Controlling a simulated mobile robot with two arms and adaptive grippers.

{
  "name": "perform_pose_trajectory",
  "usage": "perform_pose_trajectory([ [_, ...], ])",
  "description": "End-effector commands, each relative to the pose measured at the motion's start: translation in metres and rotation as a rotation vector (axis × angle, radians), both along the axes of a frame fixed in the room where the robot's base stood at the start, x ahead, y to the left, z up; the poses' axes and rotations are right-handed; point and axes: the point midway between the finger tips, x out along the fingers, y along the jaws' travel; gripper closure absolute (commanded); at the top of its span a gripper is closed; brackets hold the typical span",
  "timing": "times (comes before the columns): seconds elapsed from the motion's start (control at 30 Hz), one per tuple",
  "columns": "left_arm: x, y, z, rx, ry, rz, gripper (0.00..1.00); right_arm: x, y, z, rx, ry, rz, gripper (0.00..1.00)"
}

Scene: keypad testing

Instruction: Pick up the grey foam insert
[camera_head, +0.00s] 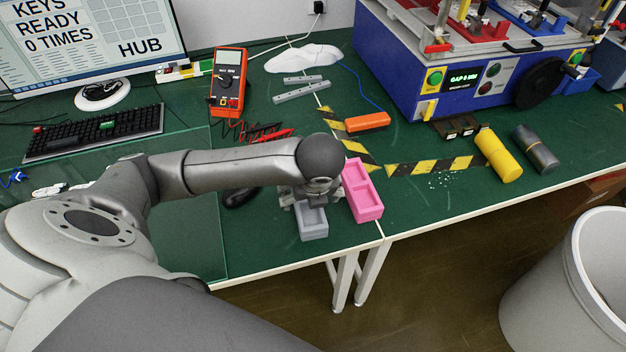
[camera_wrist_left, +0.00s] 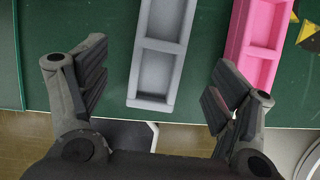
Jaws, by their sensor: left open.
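The grey foam insert (camera_head: 312,223) is a long block with recessed compartments, lying on the green table near its front edge. In the left wrist view the insert (camera_wrist_left: 156,74) lies between the spread fingers, nearer the picture's top. My left gripper (camera_head: 310,190) is over the insert's far part in the head view and hides some of it. In the left wrist view the left gripper (camera_wrist_left: 158,92) is open, with space on both sides of the insert. It is not clear how high the fingers are above the table. My right gripper is not in view.
A pink foam insert (camera_head: 361,190) lies close to the right of the grey one. A dark mouse (camera_head: 240,197) is to the left. An orange multimeter (camera_head: 228,82), red leads and an orange block (camera_head: 367,121) lie farther back. The table's front edge (camera_head: 330,256) is near.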

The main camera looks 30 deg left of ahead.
Motion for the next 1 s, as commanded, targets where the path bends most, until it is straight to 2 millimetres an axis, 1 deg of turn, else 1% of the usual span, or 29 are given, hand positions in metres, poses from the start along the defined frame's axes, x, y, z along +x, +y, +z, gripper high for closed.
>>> perform_pose_trajectory([
  [0.03,0.001,0.003,-0.010,0.001,0.004,0.002,0.17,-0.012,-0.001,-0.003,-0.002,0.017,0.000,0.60],
  [0.1,0.005,0.006,-0.020,-0.001,0.002,0.004,0.17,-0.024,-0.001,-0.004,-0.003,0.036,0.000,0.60],
  [0.23,0.009,0.009,-0.030,-0.002,0.000,0.003,0.17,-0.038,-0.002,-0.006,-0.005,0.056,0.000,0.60],
  [0.37,0.013,0.012,-0.038,-0.002,0.000,0.004,0.17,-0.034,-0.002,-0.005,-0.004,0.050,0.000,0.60],
  [0.53,0.024,0.022,-0.060,-0.001,0.000,0.005,0.17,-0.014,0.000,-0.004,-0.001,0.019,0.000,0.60],
  [0.63,0.026,0.025,-0.072,-0.002,0.000,0.004,0.17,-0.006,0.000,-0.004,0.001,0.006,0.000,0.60],
  [0.73,0.029,0.026,-0.077,-0.003,-0.001,0.002,0.17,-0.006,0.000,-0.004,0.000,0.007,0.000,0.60],
  [0.93,0.029,0.026,-0.077,-0.003,-0.003,0.001,0.17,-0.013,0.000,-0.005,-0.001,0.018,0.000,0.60],
  [0.97,0.029,0.026,-0.077,-0.003,-0.003,0.001,0.18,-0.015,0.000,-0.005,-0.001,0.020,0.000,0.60],
  [1.0,0.029,0.026,-0.077,-0.003,-0.003,0.001,0.23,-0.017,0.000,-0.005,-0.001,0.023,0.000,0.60],
])
